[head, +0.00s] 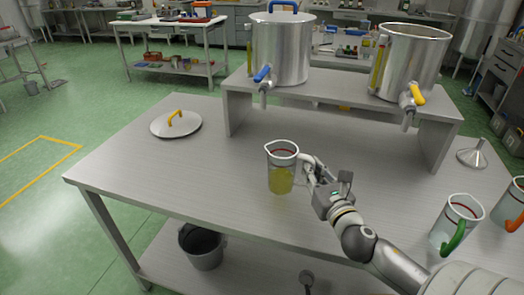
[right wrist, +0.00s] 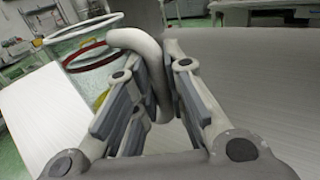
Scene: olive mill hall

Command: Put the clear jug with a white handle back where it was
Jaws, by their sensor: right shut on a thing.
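The clear jug with a white handle (head: 281,172) is upright over the middle of the steel table, with yellow-green liquid in its lower part. I cannot tell whether its base touches the table. My right gripper (head: 308,172) is at its right side, shut on the white handle. In the right wrist view the jug (right wrist: 88,55) with its red ring is at the upper left. Its handle runs down between the fingers of my right gripper (right wrist: 158,90). My left gripper is not in view.
On the steel table (head: 180,175) are a lid (head: 160,127), a green-handled jug (head: 455,222), an orange-handled jug (head: 508,205) and a funnel (head: 473,155). A raised shelf (head: 330,87) bears two steel tanks (head: 282,50) with taps. The table's left part is mostly clear. A bucket (head: 203,248) stands below.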

